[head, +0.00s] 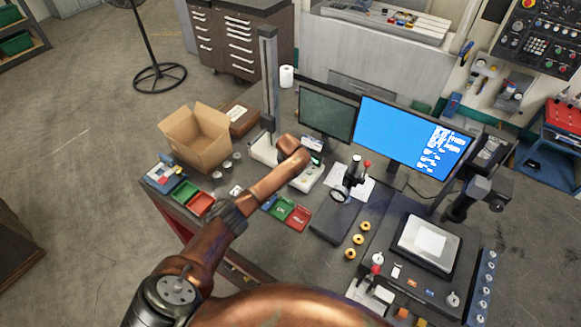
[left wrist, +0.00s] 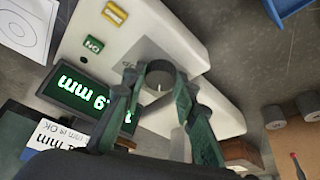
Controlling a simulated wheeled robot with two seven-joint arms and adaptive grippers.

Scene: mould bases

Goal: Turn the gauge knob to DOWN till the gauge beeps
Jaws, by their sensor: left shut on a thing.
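The gauge has a tall grey column (head: 269,75) and a pale base (head: 307,180) on the bench. In the left wrist view its white body (left wrist: 85,45) carries a dark display (left wrist: 88,100) with green digits and "mm", upside down. A green button (left wrist: 93,45) and a yellow button (left wrist: 115,13) sit beside the display. The dark round knob (left wrist: 160,70) has a pale mark on its face. My left gripper (left wrist: 157,84) is shut on the knob, one finger on each side. In the head view my left arm hides the knob and fingers. My right gripper is not in view.
Left of the gauge stand an open cardboard box (head: 195,137) and several grey cylinders. Two monitors (head: 410,137) stand behind and to the right. A small stand with a red-knobbed lever (head: 352,178) is to the right.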

